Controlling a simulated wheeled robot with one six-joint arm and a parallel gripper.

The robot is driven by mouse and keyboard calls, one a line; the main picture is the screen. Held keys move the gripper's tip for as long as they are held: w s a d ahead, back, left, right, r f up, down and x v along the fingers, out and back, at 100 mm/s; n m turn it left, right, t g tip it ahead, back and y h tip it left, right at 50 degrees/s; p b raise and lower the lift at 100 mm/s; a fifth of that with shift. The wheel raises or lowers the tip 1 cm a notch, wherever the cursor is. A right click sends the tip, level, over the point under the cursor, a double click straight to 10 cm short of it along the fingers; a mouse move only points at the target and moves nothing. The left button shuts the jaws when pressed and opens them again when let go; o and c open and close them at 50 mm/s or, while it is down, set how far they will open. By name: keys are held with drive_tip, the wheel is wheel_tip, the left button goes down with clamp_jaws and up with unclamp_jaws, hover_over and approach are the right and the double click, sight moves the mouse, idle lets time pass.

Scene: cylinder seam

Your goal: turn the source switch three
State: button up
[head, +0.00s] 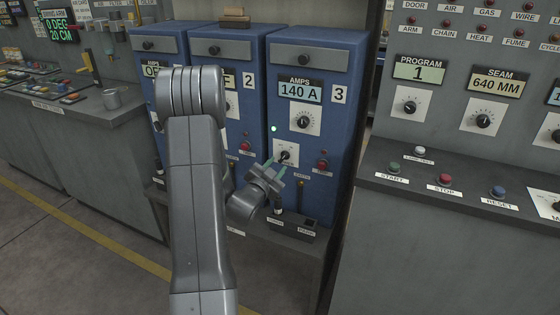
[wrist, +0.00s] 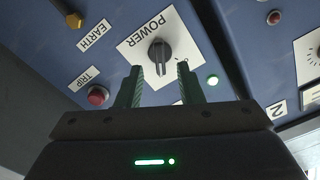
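The source switch three is a dark knob on a white plate marked POWER, on the blue cabinet (head: 318,65) numbered 3. In the head view the switch (head: 285,155) sits below the amps dial. In the wrist view, which is turned upside down, the switch knob (wrist: 160,52) shows with its pointer reaching down between the fingers. My gripper (head: 276,164) is at the switch, fingers apart. In the wrist view my gripper (wrist: 160,72) is open, with a gap on both sides of the knob. I cannot tell whether the fingertips touch the plate.
Cabinet three's display (head: 300,90) reads 140 A, and a green lamp (head: 273,128) is lit at its left edge. A red trip button (wrist: 97,95) is near the switch. Cabinet 2 (head: 215,50) stands left, partly behind my arm. A grey console (head: 460,190) stands right.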

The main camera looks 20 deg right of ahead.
sight(282, 159)
drive_tip(key=shift+x, duration=1.75)
clamp_jaws()
